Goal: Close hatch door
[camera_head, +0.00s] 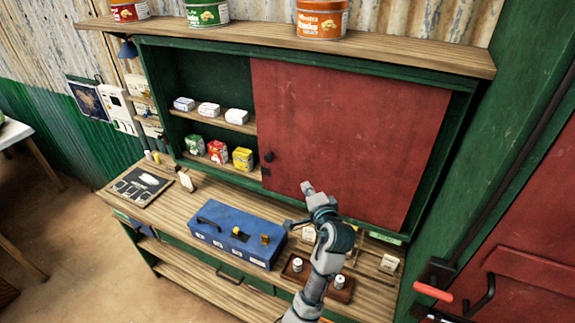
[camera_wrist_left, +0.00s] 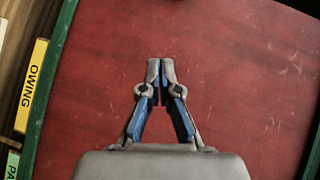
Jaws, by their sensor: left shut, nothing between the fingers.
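The hatch door is a red sliding panel (camera_head: 355,135) in a green frame (camera_head: 190,42). It covers the right part of the opening, and the left part is open onto shelves. A small dark handle (camera_head: 268,157) sits at the panel's lower left edge. My left gripper (camera_head: 306,188) is in front of the lower part of the panel, right of the handle. In the left wrist view its fingertips (camera_wrist_left: 160,68) are together, empty, with red panel (camera_wrist_left: 235,70) filling the background. I cannot tell whether the fingertips touch the panel. My right gripper is not in view.
Small boxes (camera_head: 216,151) stand on the shelves inside the opening. A blue box (camera_head: 236,236) and a small brown tray (camera_head: 343,294) sit on the wooden counter (camera_head: 165,218) below. Cans (camera_head: 322,20) stand on the top ledge (camera_head: 400,53). A red door (camera_head: 525,230) is at right.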

